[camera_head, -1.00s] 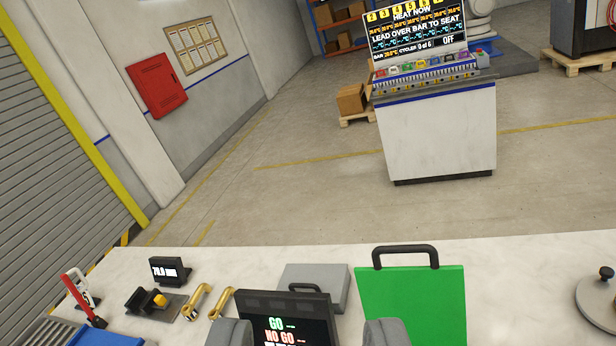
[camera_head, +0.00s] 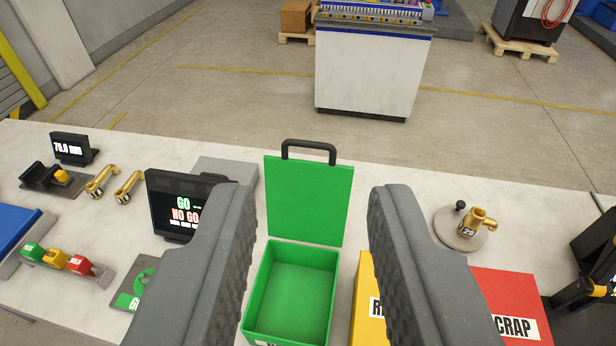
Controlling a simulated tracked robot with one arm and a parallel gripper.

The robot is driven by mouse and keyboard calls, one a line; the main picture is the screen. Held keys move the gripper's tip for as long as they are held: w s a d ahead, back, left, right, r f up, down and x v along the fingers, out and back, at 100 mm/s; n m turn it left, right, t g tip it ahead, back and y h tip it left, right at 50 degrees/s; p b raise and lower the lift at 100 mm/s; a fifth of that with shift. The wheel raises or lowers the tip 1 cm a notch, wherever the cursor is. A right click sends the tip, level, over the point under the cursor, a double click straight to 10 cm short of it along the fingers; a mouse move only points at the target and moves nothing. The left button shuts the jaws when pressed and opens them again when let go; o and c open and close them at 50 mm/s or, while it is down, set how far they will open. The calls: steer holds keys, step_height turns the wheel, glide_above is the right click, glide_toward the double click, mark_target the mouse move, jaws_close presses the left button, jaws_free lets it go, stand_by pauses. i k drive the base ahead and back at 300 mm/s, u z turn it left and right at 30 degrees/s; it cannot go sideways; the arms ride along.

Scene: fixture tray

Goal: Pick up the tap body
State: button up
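A brass tap body (camera_head: 482,220) with a tag reading 29 stands on a round grey plate (camera_head: 452,238) at the right of the bench. Two more brass tap-like pieces, one at the left (camera_head: 101,182) and one beside it (camera_head: 129,187), lie on the bench at the back left. My gripper (camera_head: 308,200) is open, its two grey fingers wide apart with nothing held between them. It is over the front middle of the bench, left of the tagged tap body and apart from it.
An open green box (camera_head: 291,290) with a raised lid (camera_head: 308,200) is between my fingers. A yellow bin (camera_head: 364,300) and red scrap bin (camera_head: 510,300) flank the right finger. A GO/NO GO display (camera_head: 178,206) stands left. A black device (camera_head: 597,262) is at the right edge.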

mark_target(476, 217)
steer(key=u, duration=2.3)
steer(key=k, duration=1.55)
steer(key=z, duration=2.2)
